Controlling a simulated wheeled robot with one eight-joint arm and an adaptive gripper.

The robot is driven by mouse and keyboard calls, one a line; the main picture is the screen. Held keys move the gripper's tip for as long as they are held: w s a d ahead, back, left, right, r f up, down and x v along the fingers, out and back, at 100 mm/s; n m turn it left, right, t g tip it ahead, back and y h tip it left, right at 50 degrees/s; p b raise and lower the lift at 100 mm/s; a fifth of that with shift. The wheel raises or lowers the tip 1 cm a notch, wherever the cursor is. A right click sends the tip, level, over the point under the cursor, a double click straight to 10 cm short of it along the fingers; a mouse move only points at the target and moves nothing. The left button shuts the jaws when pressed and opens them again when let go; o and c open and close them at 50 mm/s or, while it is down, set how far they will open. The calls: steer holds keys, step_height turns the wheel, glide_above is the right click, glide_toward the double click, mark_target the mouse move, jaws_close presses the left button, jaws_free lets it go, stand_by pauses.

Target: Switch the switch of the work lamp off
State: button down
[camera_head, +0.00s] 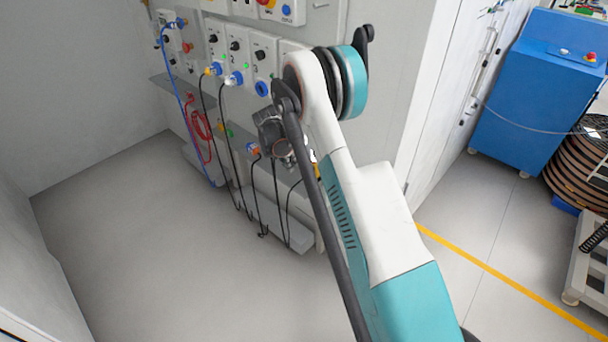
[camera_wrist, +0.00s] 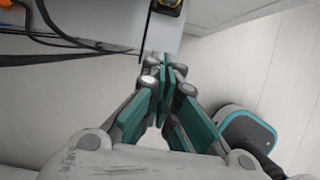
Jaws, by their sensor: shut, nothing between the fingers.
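I cannot make out the work lamp or tell which switch is its own in either view. A wall panel (camera_head: 213,28) with several black knobs and coloured sockets stands at the upper middle of the head view, partly hidden by my arm. My gripper shows in the wrist view (camera_wrist: 166,68), with its fingers together and empty. It is below and beside a grey ledge (camera_wrist: 110,52) and apart from any switch I can see. In the head view my wrist is near the panel's lower right, and the fingertips are hidden.
Black cables (camera_wrist: 40,38) run along the ledge's left side, close to my gripper. A yellow-and-black part (camera_wrist: 168,5) is at the top edge. Blue and red cables (camera_head: 200,124) hang from the panel. A blue cabinet (camera_head: 522,95) stands at the right. Floor is clear at left.

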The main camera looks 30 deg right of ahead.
mark_target(311, 171)
steer(key=shift+f, duration=0.1)
steer(key=b+x, duration=0.3)
steer(key=x, duration=0.6)
steer(key=shift+d+f+b, duration=0.1)
steer(key=shift+f+b, duration=0.25)
steer(key=shift+b, duration=0.05)
steer(key=d, duration=0.1)
steer(key=w+d+b, duration=0.1)
steer(key=d, duration=0.1)
steer(key=shift+w+d+r, duration=0.25)
steer(key=shift+d, duration=0.2)
steer(key=shift+d, duration=0.1)
